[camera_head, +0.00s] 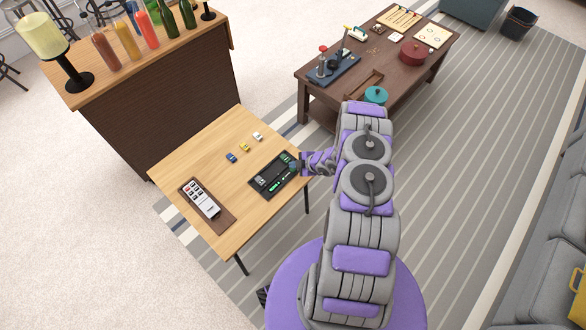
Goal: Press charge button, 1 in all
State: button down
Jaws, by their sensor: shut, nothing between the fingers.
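A black charging panel (262,186) with green-lit parts lies on the light wooden table (180,158). Small marks show on the panel, but I cannot tell which is the charge button at this size. My gripper (296,165) is shut and empty, at the panel's right end, over or close to its edge. I cannot tell whether it touches the panel. The gripper and wrist hide part of that end.
A white remote (205,203) lies on a brown tray (225,221) at the table's front left. Small blue (231,158), yellow (244,147) and white (257,136) toy cars stand behind the panel. A bar counter (150,100) with bottles is behind left; a dark table (440,62) is behind right.

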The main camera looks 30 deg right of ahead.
aim_at(295, 170)
jog(key=shift+r+p, duration=0.55)
jog(key=shift+r, duration=1.9)
jog(key=shift+r, duration=0.1)
